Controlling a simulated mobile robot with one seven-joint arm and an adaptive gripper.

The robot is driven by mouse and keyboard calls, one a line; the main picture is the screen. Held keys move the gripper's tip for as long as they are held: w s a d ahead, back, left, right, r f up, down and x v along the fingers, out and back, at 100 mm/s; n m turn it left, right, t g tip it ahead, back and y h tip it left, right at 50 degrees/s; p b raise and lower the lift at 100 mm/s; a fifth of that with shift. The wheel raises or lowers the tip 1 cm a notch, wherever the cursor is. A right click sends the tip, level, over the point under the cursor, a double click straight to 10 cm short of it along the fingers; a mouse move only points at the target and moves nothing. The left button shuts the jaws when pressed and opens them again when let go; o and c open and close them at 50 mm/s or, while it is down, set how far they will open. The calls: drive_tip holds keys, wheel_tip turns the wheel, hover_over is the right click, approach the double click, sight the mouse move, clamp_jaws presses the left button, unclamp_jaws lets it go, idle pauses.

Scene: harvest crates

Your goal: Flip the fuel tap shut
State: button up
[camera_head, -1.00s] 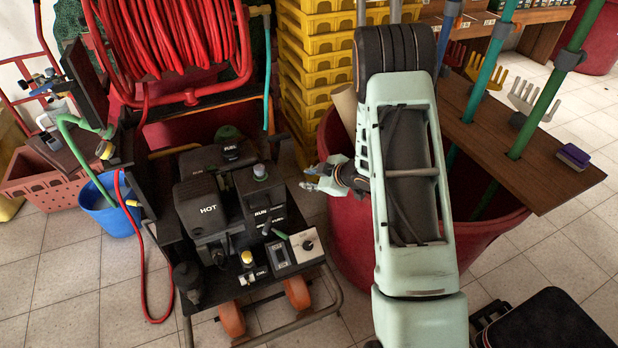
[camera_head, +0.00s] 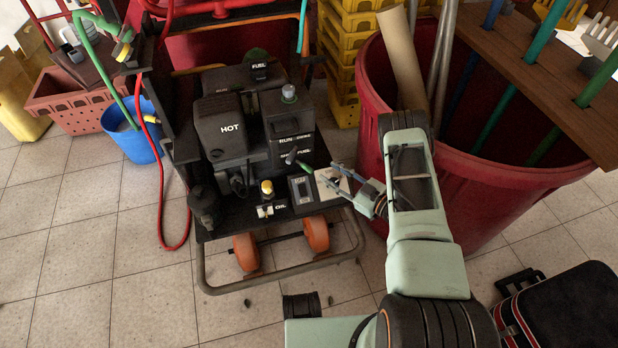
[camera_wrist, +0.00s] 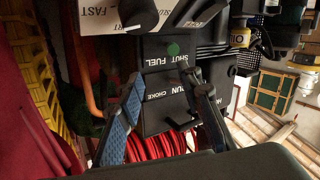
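The fuel tap (camera_head: 304,167) is a short dark lever with a green tip on the front panel of the dark engine unit (camera_head: 232,130). In the head view its green tip points to the right, toward my gripper. In the wrist view the green tip (camera_wrist: 173,49) shows end-on, near the upside-down words SHUT and FUEL. My gripper (camera_head: 326,172) is just right of the tap. In the wrist view my gripper (camera_wrist: 163,76) is open, with its two fingers apart and nothing between the tips. The tap's tip lies just past the fingertips; I cannot tell whether they touch.
A pale control plate (camera_head: 333,182) with a dark knob and a switch box (camera_head: 301,190) sit close below the tap. A yellow-capped oil filler (camera_head: 266,188) is to the left. A large red bin (camera_head: 470,195) stands right of the unit. The tiled floor in front is mostly clear.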

sight(309, 167)
drive_tip(key=shift+t+y, duration=0.4)
drive_tip(key=shift+y, duration=0.2)
drive_tip(key=w+a+f+b, duration=0.1)
drive_tip(key=a, duration=0.1)
drive_tip(key=w+a+b, duration=0.1)
drive_tip(key=w+a, duration=0.1)
drive_tip(key=a, duration=0.1)
drive_tip(key=w+a+f+b, duration=0.1)
drive_tip(key=a+b, duration=0.1)
drive_tip(key=shift+w+a+f, duration=0.25)
drive_tip(key=shift+w+f, duration=0.1)
drive_tip(key=shift+w, duration=0.05)
clamp_jaws()
